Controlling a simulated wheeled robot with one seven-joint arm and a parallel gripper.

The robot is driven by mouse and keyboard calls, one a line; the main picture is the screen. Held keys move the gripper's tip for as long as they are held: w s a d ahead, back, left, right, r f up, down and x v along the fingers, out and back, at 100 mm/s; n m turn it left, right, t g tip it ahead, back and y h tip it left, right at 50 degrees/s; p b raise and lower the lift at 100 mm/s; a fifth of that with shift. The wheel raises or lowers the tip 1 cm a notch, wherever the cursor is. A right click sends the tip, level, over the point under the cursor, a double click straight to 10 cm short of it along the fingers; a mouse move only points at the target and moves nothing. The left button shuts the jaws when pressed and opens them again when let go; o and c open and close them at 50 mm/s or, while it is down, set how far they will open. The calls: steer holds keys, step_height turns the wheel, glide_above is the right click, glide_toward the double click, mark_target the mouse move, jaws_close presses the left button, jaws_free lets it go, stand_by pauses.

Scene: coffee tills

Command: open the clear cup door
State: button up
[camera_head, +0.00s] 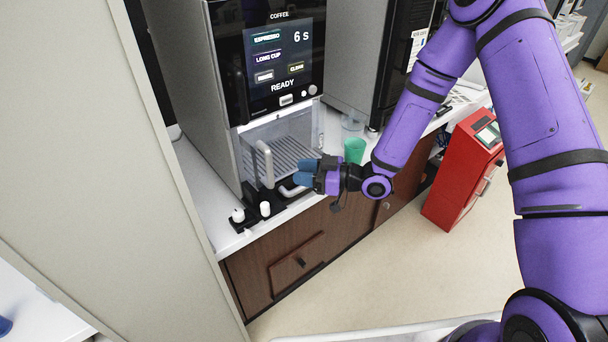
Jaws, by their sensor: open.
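The coffee machine (228,60) stands on the white counter with its screen reading READY. A clear panel (318,125), which looks like part of the cup door, shows at the front right of its cup bay. I cannot tell how far the door stands open. A pale upright bar handle (265,165) stands at the left front of the bay. My gripper (303,173) is open, with blue fingertips pointing left, in front of the bay's lower right. It is to the right of the upright handle and apart from it. A second low curved pale bar (291,191) lies just below the fingertips.
A green cup (354,150) stands on the counter just behind my wrist. Small white knobs (265,209) stand on a black base at the counter's front left. A red box-like unit (463,170) stands on the right. A large beige panel (85,150) fills the left.

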mark_target(272, 171)
steer(key=shift+s+a+f+y, duration=0.2)
steer(key=shift+s+a+y, duration=0.05)
steer(key=shift+a+y, duration=0.2)
steer(key=x, duration=0.7)
steer(key=shift+w+a, duration=0.1)
steer(key=shift+a, duration=0.2)
steer(key=shift+c, duration=0.2)
steer(key=shift+d, duration=0.1)
jaws_close()
steer(key=shift+d, duration=0.1)
